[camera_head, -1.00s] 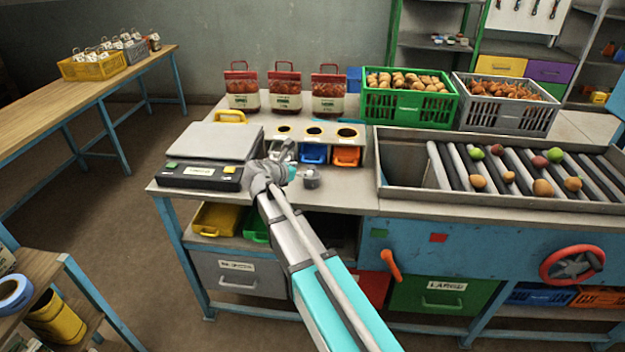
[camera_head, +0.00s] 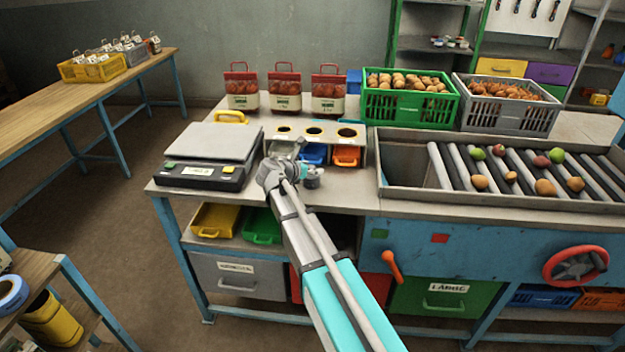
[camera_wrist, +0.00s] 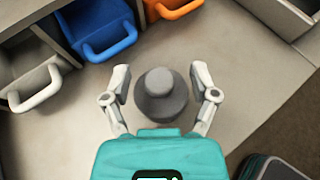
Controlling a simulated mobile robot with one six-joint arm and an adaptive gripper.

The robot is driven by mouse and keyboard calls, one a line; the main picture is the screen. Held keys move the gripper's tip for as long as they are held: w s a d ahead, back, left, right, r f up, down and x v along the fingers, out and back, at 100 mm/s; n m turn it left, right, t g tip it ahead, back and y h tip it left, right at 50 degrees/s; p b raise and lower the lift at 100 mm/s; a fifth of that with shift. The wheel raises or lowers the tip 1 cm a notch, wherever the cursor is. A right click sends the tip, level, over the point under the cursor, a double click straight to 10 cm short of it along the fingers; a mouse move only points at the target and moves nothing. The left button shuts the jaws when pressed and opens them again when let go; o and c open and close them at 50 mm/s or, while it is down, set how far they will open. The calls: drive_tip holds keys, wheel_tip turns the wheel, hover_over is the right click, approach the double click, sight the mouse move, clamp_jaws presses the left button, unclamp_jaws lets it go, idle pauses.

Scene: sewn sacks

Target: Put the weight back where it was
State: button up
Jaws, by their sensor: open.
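The weight (camera_wrist: 162,96) is a grey, knobbed cylinder standing upright on the bench top. In the wrist view it sits between the two fingers of my open gripper (camera_wrist: 162,88), with a small gap on each side. In the head view my gripper (camera_head: 308,176) is low over the bench, in front of the small bins, and covers most of the weight. The scale (camera_head: 210,150), with a flat grey plate and a black front panel, stands to the left of my gripper. Its plate is empty.
A sizing block (camera_head: 345,130) with round holes stands behind, over blue (camera_wrist: 104,28) and orange bins (camera_wrist: 172,8) and a grey bin (camera_wrist: 33,75). Three sacks (camera_head: 285,92) stand at the back. The roller conveyor (camera_head: 440,165) is to the right.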

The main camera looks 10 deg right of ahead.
sight(312, 166)
clamp_jaws()
idle(0.3)
drive_tip(key=shift+r, duration=0.15)
idle(0.3)
wheel_tip(312, 166, up, 3)
drive_tip(key=p, duration=0.3)
drive_tip(key=s+a+r+p, duration=0.4)
drive_tip(key=s+r+p, duration=0.5)
drive_tip(key=s, duration=0.4)
drive_tip(key=shift+a+r+p, duration=0.2)
drive_tip(key=shift+r+p, duration=0.2)
drive_tip(key=shift+p, duration=0.1)
drive_tip(key=shift+s, duration=0.1)
